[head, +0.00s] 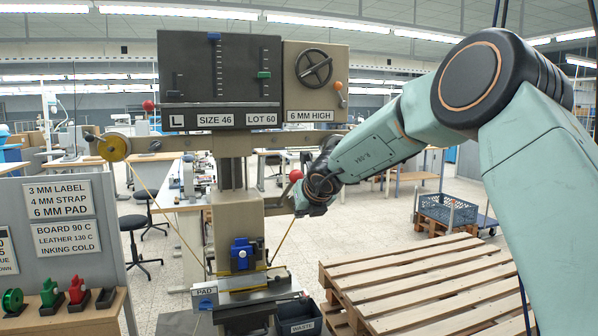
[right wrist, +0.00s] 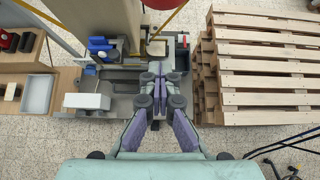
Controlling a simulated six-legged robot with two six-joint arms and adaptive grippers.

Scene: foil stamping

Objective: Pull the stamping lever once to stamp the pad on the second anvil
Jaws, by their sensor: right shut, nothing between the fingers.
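The stamping press (head: 240,205) stands in the middle of the head view. A red ball knob (head: 295,175), which looks like the end of the stamping lever, is just left of my right wrist; a red thing at the top edge of the right wrist view (right wrist: 165,3) may be the same knob. My right gripper (head: 304,206) is shut and empty, beside the press column, with its fingers (right wrist: 158,70) pointing toward the press bed. A small beige piece (right wrist: 157,48) lies beyond the fingertips; I cannot tell if it is the pad. My left gripper is not in view.
A PAD label (head: 204,291) is on the press's front left, and a dark WASTE bin (head: 298,318) at its front right. Wooden pallets (head: 430,290) fill the right side. A grey sign board (head: 70,225) and stamps on a shelf (head: 75,318) are at left.

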